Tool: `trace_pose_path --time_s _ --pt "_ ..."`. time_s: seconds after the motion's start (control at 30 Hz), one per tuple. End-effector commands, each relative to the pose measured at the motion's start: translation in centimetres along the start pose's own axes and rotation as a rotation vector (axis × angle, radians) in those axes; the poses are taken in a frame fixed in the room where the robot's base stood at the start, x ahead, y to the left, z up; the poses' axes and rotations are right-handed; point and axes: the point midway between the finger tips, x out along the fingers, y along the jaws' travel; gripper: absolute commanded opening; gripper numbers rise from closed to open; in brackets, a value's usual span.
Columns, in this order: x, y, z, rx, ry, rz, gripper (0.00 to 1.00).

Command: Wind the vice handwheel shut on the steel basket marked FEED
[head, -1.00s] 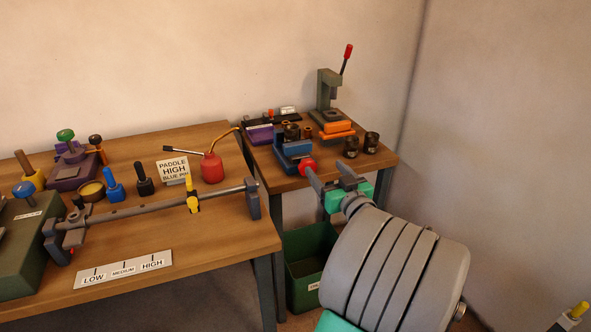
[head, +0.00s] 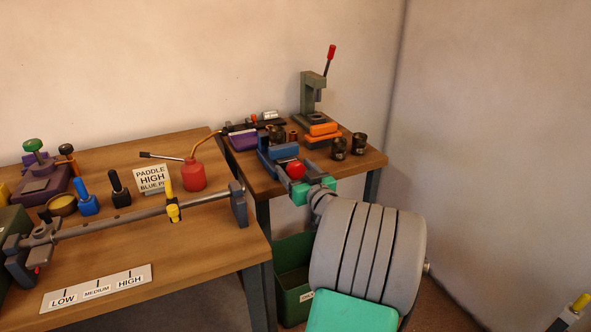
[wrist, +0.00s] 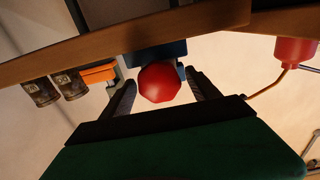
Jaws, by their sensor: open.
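The blue vice (head: 272,151) sits at the front of the small right-hand table, and its red handwheel (head: 295,170) faces me. My gripper (head: 298,175) is open at the handwheel. In the wrist view the red handwheel (wrist: 160,82) shows between the two spread fingers of my gripper (wrist: 162,92), with gaps at the sides. I cannot tell whether a finger touches it. A dark round basket (head: 277,133) shows by the vice; its marking cannot be read, nor whether it is between the jaws. Two dark baskets (head: 339,148) (head: 359,144) stand at the right.
A green press (head: 313,92) with a red-tipped lever stands behind, near orange blocks (head: 323,129). A purple block (head: 243,141) is left of the vice. A red oil can (head: 194,176) stands on the left bench. A green bin (head: 293,272) is below the table.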

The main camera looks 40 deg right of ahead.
Motion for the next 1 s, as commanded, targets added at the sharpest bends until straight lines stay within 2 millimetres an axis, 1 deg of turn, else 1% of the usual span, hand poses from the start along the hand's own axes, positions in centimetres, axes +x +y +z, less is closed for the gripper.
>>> trace_pose_path --time_s 0.13,0.17,0.87,1.0 --pt "-0.02 0.01 -0.01 0.000 0.000 0.000 0.70" --pt "-0.03 0.01 -0.01 0.000 0.000 0.000 0.69" --pt "-0.06 0.02 -0.02 0.000 0.001 0.000 0.11" --pt "-0.06 0.02 -0.02 0.002 0.001 0.000 0.10"
